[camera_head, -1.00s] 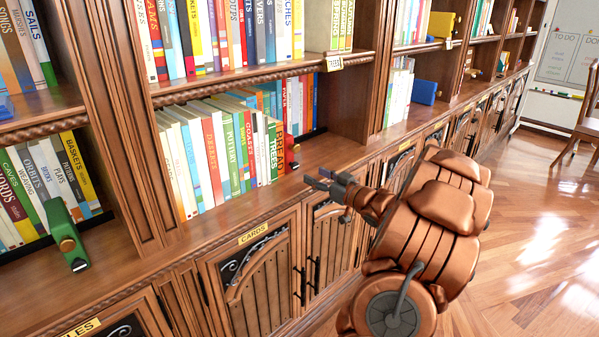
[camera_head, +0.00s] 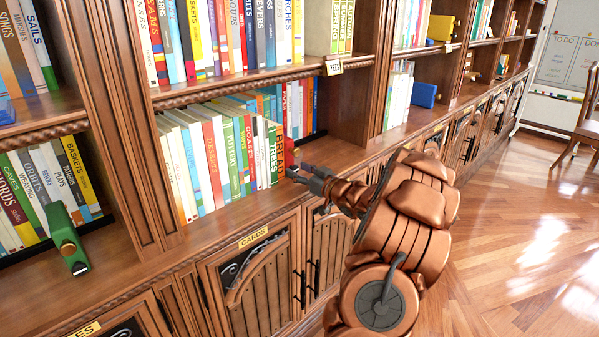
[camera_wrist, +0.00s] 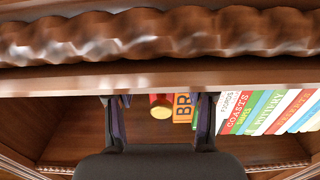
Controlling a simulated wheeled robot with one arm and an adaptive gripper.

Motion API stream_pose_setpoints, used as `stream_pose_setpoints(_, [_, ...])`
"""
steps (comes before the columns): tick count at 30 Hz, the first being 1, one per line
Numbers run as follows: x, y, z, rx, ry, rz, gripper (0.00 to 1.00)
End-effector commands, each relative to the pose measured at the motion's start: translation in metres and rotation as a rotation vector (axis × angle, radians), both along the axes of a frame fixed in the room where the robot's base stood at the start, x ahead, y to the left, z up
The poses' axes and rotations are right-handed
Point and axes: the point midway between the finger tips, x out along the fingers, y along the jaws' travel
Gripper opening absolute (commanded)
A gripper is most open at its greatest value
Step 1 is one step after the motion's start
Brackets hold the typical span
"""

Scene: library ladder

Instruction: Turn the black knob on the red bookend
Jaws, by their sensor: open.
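In the wrist view, a red bookend (camera_wrist: 155,99) shows between my fingers, beside an orange book (camera_wrist: 184,107). A round knob (camera_wrist: 161,112) on its near end looks gold or brass here, not black. My gripper (camera_wrist: 160,101) is open, one finger on each side of the knob, with gaps on both sides. I cannot tell how far ahead of the fingertips the knob is. In the head view, my gripper (camera_head: 299,173) is at the right end of the middle book row, by the orange book, and the bookend is mostly hidden there.
The books (camera_head: 218,160) stand left of my gripper, with bare shelf (camera_head: 335,152) to its right. A shelf edge (camera_wrist: 160,40) crosses the top of the wrist view. Cupboard doors (camera_head: 262,285) are below.

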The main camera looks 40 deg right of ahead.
Motion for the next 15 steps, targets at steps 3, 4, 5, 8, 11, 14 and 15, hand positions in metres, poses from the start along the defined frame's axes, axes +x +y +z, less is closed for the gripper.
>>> stream_pose_setpoints(3, [-0.0001,0.0000,-0.0001,0.000,0.000,0.000,0.54])
stream_pose_setpoints(4, [-0.0001,0.0000,-0.0001,0.000,0.000,0.000,0.54])
stream_pose_setpoints(5, [-0.0001,0.0000,-0.0001,0.000,0.000,0.000,0.51])
stream_pose_setpoints(8, [-0.0002,-0.0001,-0.0001,0.000,0.000,0.000,0.41])
stream_pose_setpoints(11, [-0.0002,-0.0002,-0.0001,0.000,0.000,0.000,0.30])
stream_pose_setpoints(14, [-0.0002,-0.0002,-0.0001,0.000,0.001,0.000,0.20])
stream_pose_setpoints(15, [-0.0002,-0.0002,-0.0001,0.000,0.001,0.000,0.16])
